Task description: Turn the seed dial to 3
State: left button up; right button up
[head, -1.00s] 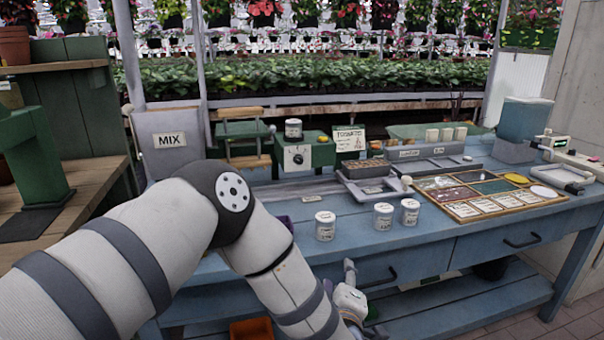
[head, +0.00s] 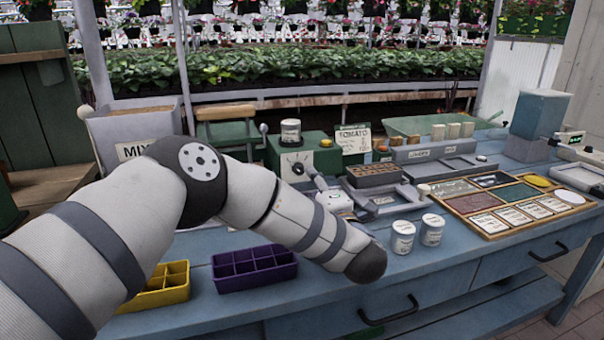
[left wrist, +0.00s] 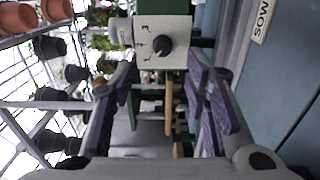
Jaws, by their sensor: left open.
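The seed dial is a dark round knob (left wrist: 162,45) on a white numbered plate (left wrist: 175,28), seen straight ahead in the left wrist view. Its pointer setting is too small to read surely. In the head view the plate (head: 290,160) is on the front of a green box (head: 322,150) at the back of the blue bench, partly hidden by my gripper. My left gripper (left wrist: 162,82) is open and empty, its purple-padded fingers spread short of the knob, not touching it. In the head view it (head: 312,178) is in front of the dial. My right gripper is not in view.
A can (head: 291,133) stands on the green box, with a tomato card (head: 352,139) beside it. A seedling tray (head: 373,174) and white cans (head: 403,237) are to the right. A purple tray (head: 254,268) and a yellow tray (head: 166,287) are in front. A mix bin (head: 140,128) is left.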

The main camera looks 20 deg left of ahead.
aim_at(300, 172)
pick_arm(q)
jog(key=x, duration=0.6)
jog(key=shift+f+b, duration=0.4)
jog(key=shift+w+a+r, duration=0.25)
jog(key=shift+w+a, duration=0.05)
jog(key=shift+w, duration=0.15)
grip_shut()
